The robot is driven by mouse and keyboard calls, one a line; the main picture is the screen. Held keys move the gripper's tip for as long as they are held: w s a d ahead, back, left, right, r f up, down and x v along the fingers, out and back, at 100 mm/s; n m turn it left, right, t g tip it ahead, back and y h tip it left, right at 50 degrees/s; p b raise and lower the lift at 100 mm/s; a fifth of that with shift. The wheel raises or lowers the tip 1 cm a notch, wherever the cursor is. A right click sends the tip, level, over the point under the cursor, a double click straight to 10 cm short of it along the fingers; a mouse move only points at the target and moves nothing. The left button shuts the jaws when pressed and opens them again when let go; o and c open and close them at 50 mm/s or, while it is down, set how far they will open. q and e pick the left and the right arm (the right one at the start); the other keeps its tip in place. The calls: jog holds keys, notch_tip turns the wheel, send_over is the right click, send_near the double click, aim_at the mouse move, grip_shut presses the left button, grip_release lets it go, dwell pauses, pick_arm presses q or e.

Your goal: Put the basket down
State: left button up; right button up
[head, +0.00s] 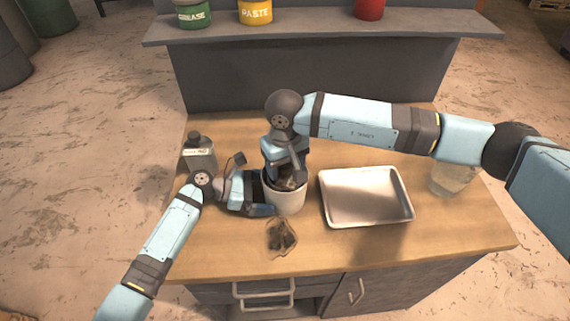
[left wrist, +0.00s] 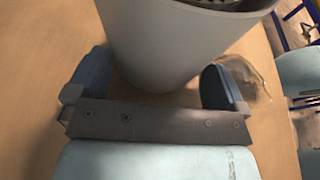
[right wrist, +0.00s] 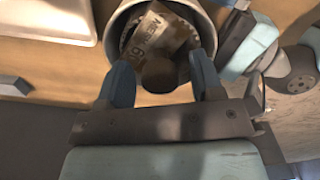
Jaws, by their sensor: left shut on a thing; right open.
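A light grey round bin (head: 286,199) stands on the wooden table and is the only basket-like thing I see. My left gripper (head: 262,197) is shut on its lower side; in the left wrist view one finger lies on each side of the bin (left wrist: 170,45). My right gripper (head: 288,178) points down into the bin mouth. In the right wrist view its fingers are open at the rim. Between them, inside the bin, are a crumpled printed paper (right wrist: 158,32) and a dark brown round piece (right wrist: 159,75). The bin's bottom is partly hidden.
A metal tray (head: 366,197) lies just right of the bin. A glass container (head: 451,179) stands at the far right, a grey bottle (head: 199,155) at the left. A shelf with cans (head: 256,11) rises behind.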

notch_tip(320, 180, up, 12)
dwell(0.4)
pick_arm(q)
jog(key=shift+o, duration=1.4)
jog(key=shift+a, duration=0.1)
